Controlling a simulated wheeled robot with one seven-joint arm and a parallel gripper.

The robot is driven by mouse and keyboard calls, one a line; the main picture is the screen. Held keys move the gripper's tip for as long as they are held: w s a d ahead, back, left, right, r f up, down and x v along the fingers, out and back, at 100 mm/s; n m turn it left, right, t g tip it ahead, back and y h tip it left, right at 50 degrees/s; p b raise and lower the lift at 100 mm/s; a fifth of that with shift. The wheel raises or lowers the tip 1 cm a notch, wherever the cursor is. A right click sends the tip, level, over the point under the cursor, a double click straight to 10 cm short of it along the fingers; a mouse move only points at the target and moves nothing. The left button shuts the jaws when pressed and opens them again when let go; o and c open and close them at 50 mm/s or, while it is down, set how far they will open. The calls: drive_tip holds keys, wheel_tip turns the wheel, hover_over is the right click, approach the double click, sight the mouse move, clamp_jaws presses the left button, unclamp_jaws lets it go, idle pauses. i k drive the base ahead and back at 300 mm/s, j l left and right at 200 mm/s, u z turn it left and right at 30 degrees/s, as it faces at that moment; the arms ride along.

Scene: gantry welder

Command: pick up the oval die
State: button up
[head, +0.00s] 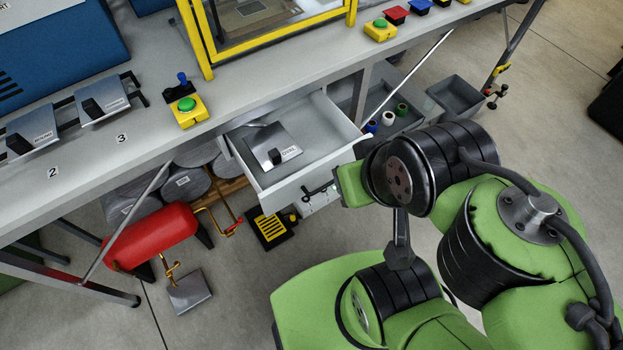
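The oval die (259,149) is a flat, light metal plate with a dark block on top and a label reading "OVAL". It lies in the open drawer (336,132) below the bench, towards its left side. My green and black arm comes in from the lower right, and its wrist is beside the drawer's front right corner. I cannot make out my gripper's fingers; the wrist and forearm seem to hide them. A dark handle (320,190) shows on the drawer front, close to my arm. Nothing is seen touching the die.
Two similar dies, one of them (103,101), sit on the bench at left near the numbers 2 and 3. A green-button box (188,111) stands at the bench edge. A red tank (151,237) and a grey bin (455,96) are below. The drawer's right half is empty.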

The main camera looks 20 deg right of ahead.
sight(271, 145)
drive_tip(key=u, duration=1.55)
drive_tip(key=z, duration=1.3)
drive_tip(key=i+j+u, duration=0.65)
drive_tip(key=i, duration=0.05)
